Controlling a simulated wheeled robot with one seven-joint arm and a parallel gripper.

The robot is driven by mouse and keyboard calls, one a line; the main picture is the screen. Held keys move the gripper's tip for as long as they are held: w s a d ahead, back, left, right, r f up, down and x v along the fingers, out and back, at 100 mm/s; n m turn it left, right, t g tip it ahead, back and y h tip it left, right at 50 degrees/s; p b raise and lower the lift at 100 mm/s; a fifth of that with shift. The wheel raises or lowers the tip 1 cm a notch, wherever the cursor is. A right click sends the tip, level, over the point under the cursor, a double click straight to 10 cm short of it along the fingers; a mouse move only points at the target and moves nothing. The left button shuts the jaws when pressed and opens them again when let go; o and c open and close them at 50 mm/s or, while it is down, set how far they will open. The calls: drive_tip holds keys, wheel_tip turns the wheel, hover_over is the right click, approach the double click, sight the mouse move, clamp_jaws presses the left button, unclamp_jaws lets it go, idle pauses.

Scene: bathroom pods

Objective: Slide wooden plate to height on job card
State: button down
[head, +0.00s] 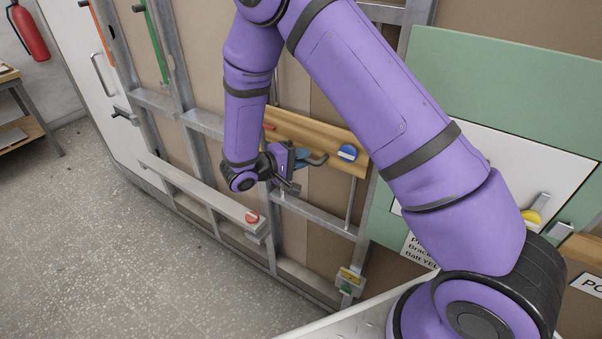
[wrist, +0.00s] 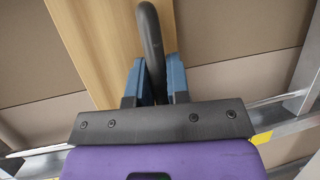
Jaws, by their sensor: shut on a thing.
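The wooden plate (head: 338,150) is a light-brown board set across the metal wall frame in the head view. It carries a blue round knob (head: 347,153) near its right end and a dark curved handle (head: 318,161). My gripper (head: 300,158) is at the plate's front. In the wrist view, its blue fingers (wrist: 155,80) are shut on the black handle (wrist: 151,35), with the wooden plate (wrist: 95,40) behind. The job card (head: 418,247) is partly hidden behind my arm; only bits of its text show. The plate's left part is partly covered by my arm.
A grey rail with a red knob (head: 252,217) juts out below left. A white panel on a green board (head: 535,165) has a yellow knob (head: 531,217). The speckled floor (head: 120,260) at left is clear.

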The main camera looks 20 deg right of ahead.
sight(316, 135)
wheel_tip(316, 135, up, 6)
drive_tip(key=shift+r, duration=0.2)
idle(0.3)
drive_tip(key=c, duration=1.1)
unclamp_jaws()
drive_tip(key=shift+a, duration=0.1)
drive_tip(key=v, duration=1)
drive_tip(key=shift+a, duration=0.3)
drive_tip(key=shift+s+r, duration=0.1)
